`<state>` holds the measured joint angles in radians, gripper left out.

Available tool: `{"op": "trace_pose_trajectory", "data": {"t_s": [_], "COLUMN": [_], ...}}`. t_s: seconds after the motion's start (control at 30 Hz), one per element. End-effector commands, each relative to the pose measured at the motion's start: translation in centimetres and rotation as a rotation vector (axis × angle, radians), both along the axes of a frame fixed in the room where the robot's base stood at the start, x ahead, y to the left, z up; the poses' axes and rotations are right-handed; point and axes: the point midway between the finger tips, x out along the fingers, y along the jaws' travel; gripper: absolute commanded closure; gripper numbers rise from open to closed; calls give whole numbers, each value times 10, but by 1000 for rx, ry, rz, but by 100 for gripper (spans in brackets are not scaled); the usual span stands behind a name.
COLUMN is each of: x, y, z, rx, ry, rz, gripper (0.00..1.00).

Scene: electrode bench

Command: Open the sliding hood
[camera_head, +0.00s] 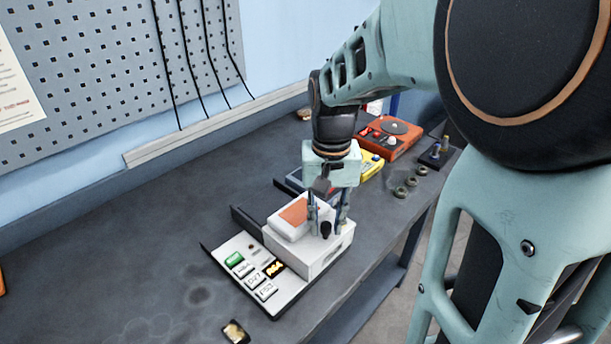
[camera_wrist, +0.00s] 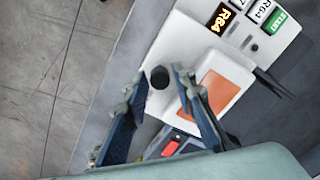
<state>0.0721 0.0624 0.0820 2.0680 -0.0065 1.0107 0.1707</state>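The sliding hood seems to be the white box (camera_head: 309,262) with a black knob (camera_head: 326,231) on its top. It sits on a pale base with several labelled keys (camera_head: 258,276). A raised white block with an orange panel (camera_head: 298,212) is beside the knob. My gripper (camera_head: 327,217) points down over the box and is open. In the wrist view my gripper (camera_wrist: 158,74) has its fingertips on either side of the knob (camera_wrist: 160,78), with gaps visible. I cannot tell whether either finger touches it. The lower part of the hood is partly hidden by the fingers in the wrist view.
Behind the box are a yellow device (camera_head: 371,165), an orange device with a round plate (camera_head: 391,137) and several small rings (camera_head: 400,191). A small gold-and-black piece (camera_head: 235,331) lies at the front.

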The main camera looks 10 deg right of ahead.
Motion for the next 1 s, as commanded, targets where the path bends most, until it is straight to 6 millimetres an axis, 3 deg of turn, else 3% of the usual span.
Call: {"op": "trace_pose_trajectory", "data": {"t_s": [0.03, 0.27, 0.67, 1.0], "x": [0, 0, 6, 60], "y": [0, 0, 4, 43], "z": [0, 0, 2, 4], "rx": [0, 0, 0, 1], "ry": [0, 0, 0, -1], "rz": [0, 0, 2, 5], "gripper": [76, 100, 100, 100]}}
